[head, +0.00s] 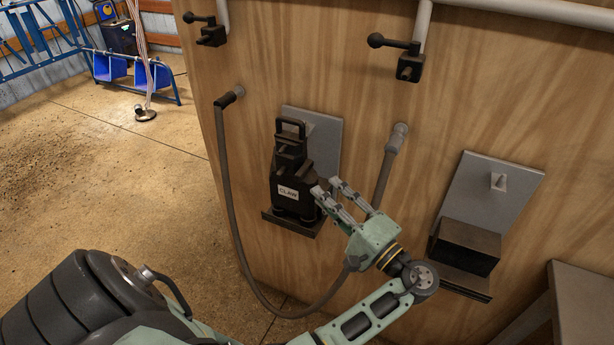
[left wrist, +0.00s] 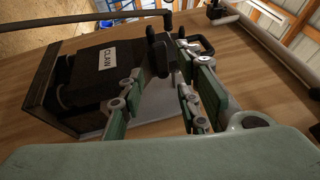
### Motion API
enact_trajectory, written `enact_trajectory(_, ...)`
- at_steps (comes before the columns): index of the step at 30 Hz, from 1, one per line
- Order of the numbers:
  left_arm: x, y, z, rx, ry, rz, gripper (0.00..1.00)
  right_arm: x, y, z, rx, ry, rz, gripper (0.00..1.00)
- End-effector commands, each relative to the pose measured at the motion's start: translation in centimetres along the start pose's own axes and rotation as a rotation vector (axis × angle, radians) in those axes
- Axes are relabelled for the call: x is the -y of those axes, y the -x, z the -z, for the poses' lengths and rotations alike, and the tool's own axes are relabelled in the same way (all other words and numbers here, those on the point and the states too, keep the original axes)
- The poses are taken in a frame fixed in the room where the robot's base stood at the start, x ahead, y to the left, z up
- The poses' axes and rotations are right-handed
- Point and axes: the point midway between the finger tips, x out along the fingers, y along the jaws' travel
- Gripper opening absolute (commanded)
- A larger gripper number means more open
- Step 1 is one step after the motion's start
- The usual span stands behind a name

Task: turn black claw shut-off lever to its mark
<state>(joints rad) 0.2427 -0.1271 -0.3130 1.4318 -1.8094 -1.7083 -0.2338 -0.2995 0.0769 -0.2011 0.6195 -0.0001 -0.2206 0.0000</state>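The black claw (head: 284,176), with a white CLAW label, stands upright on a small wall shelf against a grey plate. It also shows turned sideways in the left wrist view (left wrist: 88,78). A dark block with a short stub (head: 289,152) sits under its looped handle; I cannot tell whether this is the shut-off lever, and I make out no mark. My left gripper (head: 325,187) is at the claw's right side, fingers apart. In the left wrist view its fingertips (left wrist: 170,55) are close to the dark upper part; contact is unclear. My right gripper is not in view.
Black ball-ended handles, one at left (head: 207,31) and one at right (head: 398,56), hang below pipes on the wooden wall. A grey hose (head: 228,190) loops left of the claw. A dark box (head: 466,247) sits on a second shelf at right.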

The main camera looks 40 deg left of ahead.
Motion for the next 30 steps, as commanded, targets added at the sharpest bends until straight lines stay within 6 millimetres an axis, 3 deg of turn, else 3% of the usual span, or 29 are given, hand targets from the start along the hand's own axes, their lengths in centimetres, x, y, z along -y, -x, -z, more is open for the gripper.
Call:
enact_trajectory(15, 0.5, -7.0, 0.0, 0.001, -0.002, 0.010, 0.31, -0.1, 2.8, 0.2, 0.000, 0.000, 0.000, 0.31)
enact_trajectory(26, 0.2, -7.6, 0.0, 0.001, -0.001, 0.007, 0.31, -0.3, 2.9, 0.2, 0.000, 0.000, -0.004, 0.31)
enact_trajectory(30, 0.2, -7.6, 0.0, 0.001, -0.001, 0.007, 0.19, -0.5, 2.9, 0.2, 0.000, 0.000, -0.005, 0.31)
